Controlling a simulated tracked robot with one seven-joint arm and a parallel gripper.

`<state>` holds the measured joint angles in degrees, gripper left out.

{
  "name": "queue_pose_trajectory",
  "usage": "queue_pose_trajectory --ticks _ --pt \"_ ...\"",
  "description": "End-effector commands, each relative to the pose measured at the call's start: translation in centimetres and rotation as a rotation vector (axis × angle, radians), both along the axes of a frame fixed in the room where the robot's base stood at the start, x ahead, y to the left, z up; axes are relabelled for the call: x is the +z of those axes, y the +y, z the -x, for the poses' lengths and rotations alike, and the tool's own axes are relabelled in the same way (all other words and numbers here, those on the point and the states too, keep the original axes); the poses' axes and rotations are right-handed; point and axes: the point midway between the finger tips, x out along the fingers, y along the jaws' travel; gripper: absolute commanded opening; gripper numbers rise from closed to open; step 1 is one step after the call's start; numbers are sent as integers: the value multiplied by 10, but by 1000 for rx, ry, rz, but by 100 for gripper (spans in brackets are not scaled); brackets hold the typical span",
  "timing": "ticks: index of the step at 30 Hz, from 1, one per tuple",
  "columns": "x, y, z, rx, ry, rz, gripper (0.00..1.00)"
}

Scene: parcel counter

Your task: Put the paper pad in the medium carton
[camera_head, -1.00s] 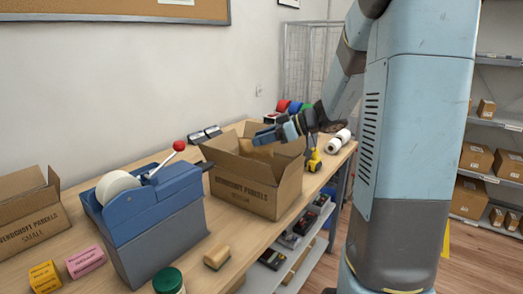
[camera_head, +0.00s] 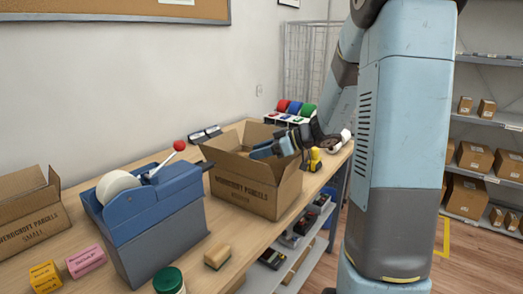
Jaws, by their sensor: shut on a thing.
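The medium carton (camera_head: 245,189) stands open on the bench, brown, with "MEDIUM" printed on its front and its flaps spread. My gripper (camera_head: 266,151) reaches in from the right, low in the carton's mouth, with its fingertips partly below the near rim. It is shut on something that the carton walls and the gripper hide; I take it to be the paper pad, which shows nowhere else.
A blue tape dispenser (camera_head: 165,215) with a red-knobbed lever stands left of the carton, near a small carton (camera_head: 32,222). A wood-topped block (camera_head: 217,256), a green-lidded jar (camera_head: 168,281), and yellow (camera_head: 44,277) and pink (camera_head: 86,261) boxes lie in front.

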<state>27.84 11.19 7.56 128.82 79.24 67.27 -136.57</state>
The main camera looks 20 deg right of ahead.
Motion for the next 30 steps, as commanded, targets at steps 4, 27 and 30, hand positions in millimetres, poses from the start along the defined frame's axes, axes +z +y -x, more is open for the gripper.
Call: queue_pose_trajectory --ticks 4,27,30 --pt "-1 0 0 0 0 0 51" --pt "21 -33 16 -4 -3 1 67" --pt "28 -50 25 -5 -3 1 67"
